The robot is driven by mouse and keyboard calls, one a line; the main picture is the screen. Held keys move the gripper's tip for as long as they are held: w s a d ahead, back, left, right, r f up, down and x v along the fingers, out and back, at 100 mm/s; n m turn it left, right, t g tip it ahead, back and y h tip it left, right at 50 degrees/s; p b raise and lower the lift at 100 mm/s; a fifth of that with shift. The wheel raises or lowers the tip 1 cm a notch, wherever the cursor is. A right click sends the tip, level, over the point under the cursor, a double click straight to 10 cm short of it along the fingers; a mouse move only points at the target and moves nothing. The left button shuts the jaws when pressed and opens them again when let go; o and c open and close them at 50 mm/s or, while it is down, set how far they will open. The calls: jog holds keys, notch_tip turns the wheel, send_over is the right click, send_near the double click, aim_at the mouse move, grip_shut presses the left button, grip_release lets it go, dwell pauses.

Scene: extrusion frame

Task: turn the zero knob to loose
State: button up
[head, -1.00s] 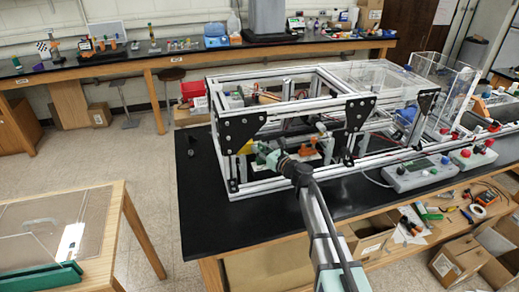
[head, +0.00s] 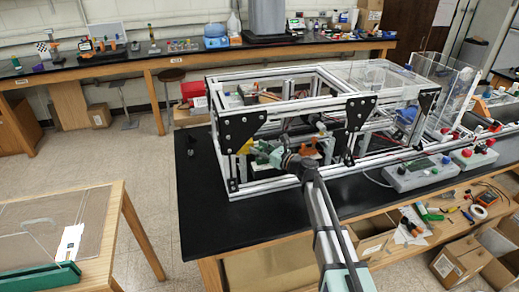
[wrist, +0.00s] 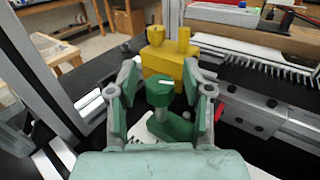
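The green round knob (wrist: 160,91) with a white pointer line stands on a green stem or bracket in the wrist view, near the picture's middle. I take it to be the zero knob; no lettering is readable. The white line runs nearly sideways. My gripper (wrist: 161,78) is open, with one green-padded finger on each side of the knob. Gaps show between knob and both pads. In the head view my gripper (head: 263,153) reaches into the left front of the extrusion frame (head: 296,180); the knob cannot be made out there.
A yellow block with two posts (wrist: 170,65) stands just beyond the knob. A metal rail with a carriage (wrist: 250,85) runs along the right, and an upright extrusion (wrist: 48,75) stands close on the left.

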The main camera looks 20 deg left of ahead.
jog(key=v, duration=1.2)
dwell(0.5)
